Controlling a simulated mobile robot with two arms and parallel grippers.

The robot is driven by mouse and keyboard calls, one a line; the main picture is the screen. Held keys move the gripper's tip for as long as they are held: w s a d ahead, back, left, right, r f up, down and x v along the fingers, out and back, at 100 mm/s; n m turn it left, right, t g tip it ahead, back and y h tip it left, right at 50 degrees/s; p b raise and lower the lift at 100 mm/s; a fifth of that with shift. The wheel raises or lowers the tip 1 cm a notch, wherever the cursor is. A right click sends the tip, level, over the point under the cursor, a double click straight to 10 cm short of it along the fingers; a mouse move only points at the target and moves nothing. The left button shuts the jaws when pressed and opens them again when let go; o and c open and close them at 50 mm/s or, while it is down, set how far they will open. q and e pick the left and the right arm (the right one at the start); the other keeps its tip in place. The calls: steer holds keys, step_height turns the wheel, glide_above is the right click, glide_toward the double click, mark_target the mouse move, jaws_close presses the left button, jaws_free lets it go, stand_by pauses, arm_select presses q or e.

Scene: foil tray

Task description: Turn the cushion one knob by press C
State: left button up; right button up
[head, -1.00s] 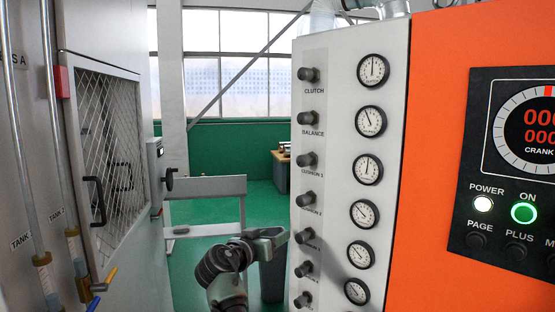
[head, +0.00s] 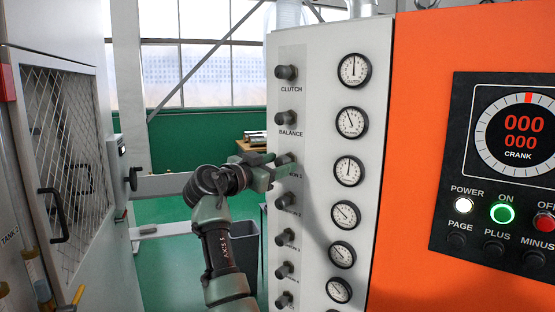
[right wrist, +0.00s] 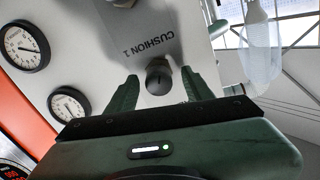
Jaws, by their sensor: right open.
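The cushion 1 knob (head: 283,159) is a dark round knob on the white panel, third from the top in its column, partly hidden by my right gripper in the head view. My right gripper (head: 281,168) is at this knob, its arm reaching up from below. In the right wrist view the knob (right wrist: 159,77) sits between the two green fingers (right wrist: 158,88), with a gap on each side. The fingers are open. The "CUSHION 1" label (right wrist: 152,35) reads upside down there. My left gripper is not in view.
Other knobs line the column, such as balance (head: 287,118) above and cushion 2 (head: 285,200) below. Round gauges (head: 349,170) stand to their right. An orange cabinet (head: 415,130) with a display is further right. A mesh cabinet (head: 65,150) stands left; green floor lies between.

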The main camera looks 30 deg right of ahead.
steer(key=shift+d, duration=0.1)
jaws_close()
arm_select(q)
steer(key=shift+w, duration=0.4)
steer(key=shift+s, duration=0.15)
arm_select(e)
steer(key=shift+n, duration=0.4)
steer(key=n, duration=0.5)
steer(key=shift+r, duration=0.1)
steer(key=n, duration=0.4)
steer(key=shift+p, duration=0.4)
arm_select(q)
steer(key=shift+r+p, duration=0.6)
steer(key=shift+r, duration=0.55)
arm_select(e)
steer(key=shift+n, duration=2.1)
